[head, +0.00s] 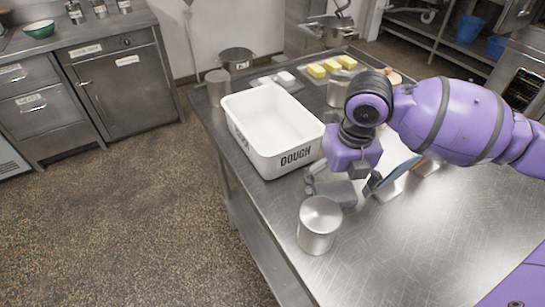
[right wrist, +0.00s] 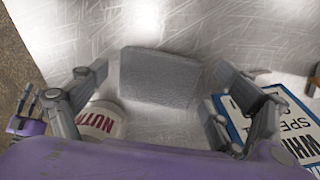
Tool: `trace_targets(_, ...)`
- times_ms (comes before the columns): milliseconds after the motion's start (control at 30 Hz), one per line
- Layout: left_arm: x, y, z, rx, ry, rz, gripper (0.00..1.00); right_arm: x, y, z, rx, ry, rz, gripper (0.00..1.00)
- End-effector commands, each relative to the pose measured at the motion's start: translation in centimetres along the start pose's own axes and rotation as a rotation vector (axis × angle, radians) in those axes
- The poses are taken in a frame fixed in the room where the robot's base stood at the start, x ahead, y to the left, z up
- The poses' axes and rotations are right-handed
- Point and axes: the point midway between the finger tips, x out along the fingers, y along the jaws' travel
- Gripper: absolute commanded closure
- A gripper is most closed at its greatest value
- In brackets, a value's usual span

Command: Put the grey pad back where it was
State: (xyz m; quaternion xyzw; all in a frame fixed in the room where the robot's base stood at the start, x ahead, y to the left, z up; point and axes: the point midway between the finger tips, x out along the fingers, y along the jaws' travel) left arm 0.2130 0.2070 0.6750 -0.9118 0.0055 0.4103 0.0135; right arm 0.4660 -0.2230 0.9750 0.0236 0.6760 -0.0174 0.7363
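The grey pad (right wrist: 160,78) lies flat on the steel table in the right wrist view, a roughly square, rough-textured slab. In the head view it shows partly, below my right gripper (head: 345,183). In the right wrist view my right gripper (right wrist: 160,72) is open, with one finger at each side of the pad and gaps between. It holds nothing. I cannot tell the height of the fingertips over the pad.
A white DOUGH tub (head: 285,160) stands left of my right gripper, a steel canister (head: 319,225) in front. A blue-and-white labelled item (right wrist: 262,112) lies right of the pad, a NUTM-labelled container (right wrist: 100,122) at lower left. The table's front right (head: 420,245) is clear.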

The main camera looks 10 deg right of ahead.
Motion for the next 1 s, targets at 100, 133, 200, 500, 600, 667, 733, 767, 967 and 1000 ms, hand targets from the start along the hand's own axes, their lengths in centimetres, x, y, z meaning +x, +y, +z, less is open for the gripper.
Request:
trace_targets(100, 0.0, 0.1, 0.0, -0.001, 0.000, 0.001, 0.60, 0.1, 0.0, -0.1, 0.001, 0.002, 0.000, 0.08)
trace_targets(133, 0.0, 0.1, 0.0, -0.001, 0.000, 0.001, 0.60, 0.1, 0.0, -0.1, 0.001, 0.002, 0.000, 0.08)
trace_targets(200, 0.0, 0.1, 0.0, -0.001, 0.000, 0.001, 0.60, 0.1, 0.0, -0.1, 0.001, 0.002, 0.000, 0.08)
trace_targets(500, -0.1, 0.1, -0.4, -0.001, 0.004, 0.001, 0.60, -2.5, -0.1, 0.1, 0.001, -0.004, -0.001, 0.08)
trace_targets(600, -0.1, 0.1, -0.7, -0.002, 0.008, 0.002, 0.60, -4.7, 0.0, 0.2, 0.001, -0.005, -0.001, 0.08)
trace_targets(667, -0.2, 0.2, -0.9, -0.002, 0.010, 0.003, 0.60, -6.0, 0.0, 0.1, 0.000, -0.005, 0.000, 0.08)
trace_targets(733, -0.2, 0.2, -1.0, -0.003, 0.010, 0.004, 0.60, -7.6, 0.0, 0.1, 0.000, -0.005, -0.001, 0.08)
trace_targets(767, -0.3, 0.3, -1.1, -0.003, 0.010, 0.005, 0.60, -8.2, 0.0, 0.1, 0.000, -0.005, 0.000, 0.08)
trace_targets(967, -0.4, 0.6, -1.2, -0.004, 0.009, 0.011, 0.60, -11.2, 0.0, 0.1, 0.001, -0.001, 0.000, 0.08)
trace_targets(1000, -0.4, 0.6, -1.1, -0.003, 0.008, 0.011, 0.60, -11.6, 0.0, 0.1, 0.001, 0.001, 0.000, 0.08)
